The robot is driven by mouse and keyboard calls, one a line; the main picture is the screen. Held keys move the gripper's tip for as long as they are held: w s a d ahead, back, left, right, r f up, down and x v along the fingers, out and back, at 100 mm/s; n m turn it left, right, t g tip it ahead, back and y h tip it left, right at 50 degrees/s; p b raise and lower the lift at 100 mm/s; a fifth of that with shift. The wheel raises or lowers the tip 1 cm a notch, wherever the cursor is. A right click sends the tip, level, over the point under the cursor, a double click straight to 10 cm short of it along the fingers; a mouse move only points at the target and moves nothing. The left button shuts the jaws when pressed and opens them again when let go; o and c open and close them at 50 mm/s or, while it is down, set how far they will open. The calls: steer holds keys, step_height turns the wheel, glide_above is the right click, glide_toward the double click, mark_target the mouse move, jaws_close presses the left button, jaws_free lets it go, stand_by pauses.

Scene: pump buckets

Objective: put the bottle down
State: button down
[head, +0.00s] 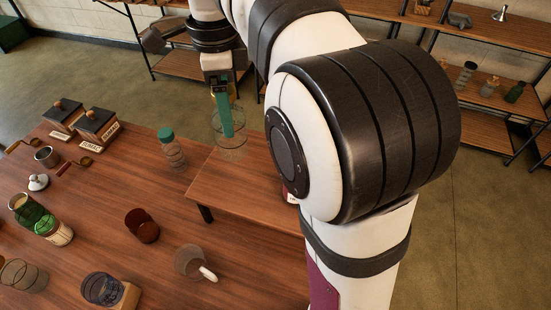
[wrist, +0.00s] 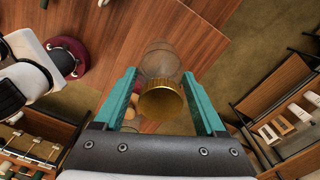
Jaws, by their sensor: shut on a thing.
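My gripper (head: 227,130) with teal fingers hangs over the far end of the low wooden stand. It is shut on a clear bottle (head: 236,152) and points down. In the wrist view the bottle (wrist: 160,62) lies between the two fingers (wrist: 160,75), with its gold cap (wrist: 161,101) towards the camera. The bottle looks upright or nearly so in the head view. Its base is near the stand's far edge, and I cannot tell whether it touches. The low wooden stand (head: 250,195) has a bare top where it shows.
A clear bottle with a green cap (head: 172,150) stands left of the stand on the table (head: 110,185). Several jars and cups stand nearer, including a dark red cup (head: 142,226) and a clear cup (head: 190,262). Two black boxes (head: 97,126) sit at the back left.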

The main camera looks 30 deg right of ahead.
mark_target(234, 148)
step_height(234, 148, down, 10)
steer(key=shift+f, duration=0.1)
jaws_free()
steer(key=shift+f, duration=0.1)
step_height(234, 148, up, 12)
steer(key=s+a+f+n, duration=0.1)
steer(key=s+f+n, duration=0.3)
steer(key=s, duration=0.4)
steer(key=s+a+f+n+y, duration=0.1)
steer(key=s+a+f+n, duration=0.1)
steer(key=s+f+n, duration=0.3)
steer(key=s+a+f+n, duration=0.1)
steer(key=s+f+n, duration=0.3)
steer(key=s+n, duration=0.3)
steer(key=s, duration=0.4)
steer(key=shift+s+a+f+y, duration=0.15)
steer(key=shift+s+y, duration=0.1)
steer(key=shift+y, duration=0.15)
